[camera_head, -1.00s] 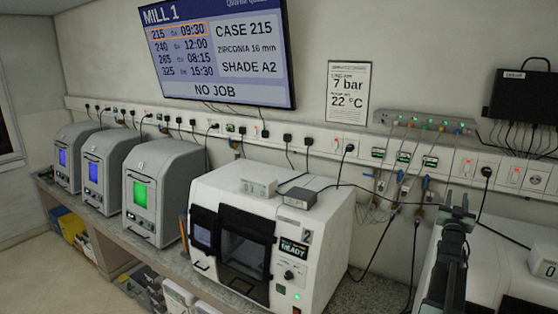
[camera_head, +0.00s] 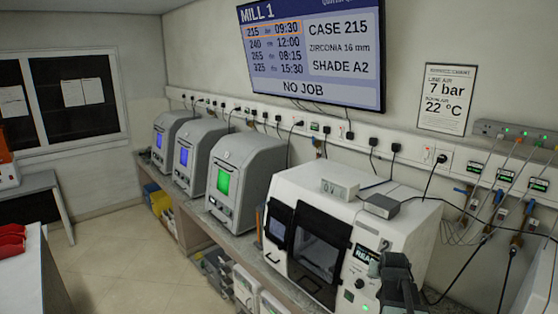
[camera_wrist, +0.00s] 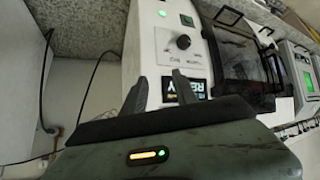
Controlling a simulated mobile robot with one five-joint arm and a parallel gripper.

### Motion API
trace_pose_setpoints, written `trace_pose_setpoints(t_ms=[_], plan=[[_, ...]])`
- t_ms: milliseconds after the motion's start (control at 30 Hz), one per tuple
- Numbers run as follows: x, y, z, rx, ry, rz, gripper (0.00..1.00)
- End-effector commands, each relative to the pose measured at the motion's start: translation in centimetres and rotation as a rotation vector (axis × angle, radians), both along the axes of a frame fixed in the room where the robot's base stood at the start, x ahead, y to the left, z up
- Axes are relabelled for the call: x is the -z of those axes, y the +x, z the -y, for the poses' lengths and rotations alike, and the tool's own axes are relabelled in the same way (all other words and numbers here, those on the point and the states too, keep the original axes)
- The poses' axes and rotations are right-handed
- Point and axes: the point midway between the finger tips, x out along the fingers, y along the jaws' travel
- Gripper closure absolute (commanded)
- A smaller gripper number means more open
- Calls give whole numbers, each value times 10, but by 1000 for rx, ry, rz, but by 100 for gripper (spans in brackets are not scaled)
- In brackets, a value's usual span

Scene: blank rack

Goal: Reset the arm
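My gripper (camera_head: 392,264) shows at the lower right of the head view, in front of the right part of the white milling machine (camera_head: 345,205). In the wrist view the two dark fingers of my gripper (camera_wrist: 158,84) stand apart with nothing between them. The milling machine's panel, with a black knob (camera_wrist: 183,42) and a green button, lies beyond the fingers. The fingers appear clear of the machine. The rest of my arm is mostly out of the head view.
Grey furnaces with lit screens (camera_head: 224,181) stand left of the mill on the bench. A wall monitor (camera_head: 312,50) hangs above. Cables and hoses run down the wall at the right. A table with red trays (camera_head: 12,240) is at the left; the floor (camera_head: 125,255) between is clear.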

Motion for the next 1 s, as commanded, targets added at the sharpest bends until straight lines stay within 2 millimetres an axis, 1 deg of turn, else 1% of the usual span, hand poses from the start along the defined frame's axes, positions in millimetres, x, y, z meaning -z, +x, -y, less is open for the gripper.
trace_pose_setpoints(t_ms=[33,67,100,167,200,267,300,367,400,467,500,533,600,667,767,867,900,1000], plan=[[12,-11,-44,-55,29,-79,65],[19,-19,-66,-84,46,-128,65],[27,-30,-93,-119,64,-191,65],[36,-47,-129,-167,88,-279,65],[41,-59,-150,-199,100,-333,65],[47,-77,-179,-243,116,-410,65],[50,-90,-196,-270,125,-458,65],[53,-108,-220,-309,135,-528,65],[54,-121,-234,-333,142,-573,65],[56,-140,-255,-370,147,-640,65],[56,-154,-268,-393,151,-685,65],[67,-158,-272,-401,152,-701,65],[95,-154,-268,-392,154,-694,65],[112,-154,-267,-392,154,-693,65],[143,-154,-267,-391,154,-691,65],[179,-153,-266,-390,154,-691,65],[196,-153,-266,-390,154,-691,65],[236,-153,-266,-390,153,-690,65]])
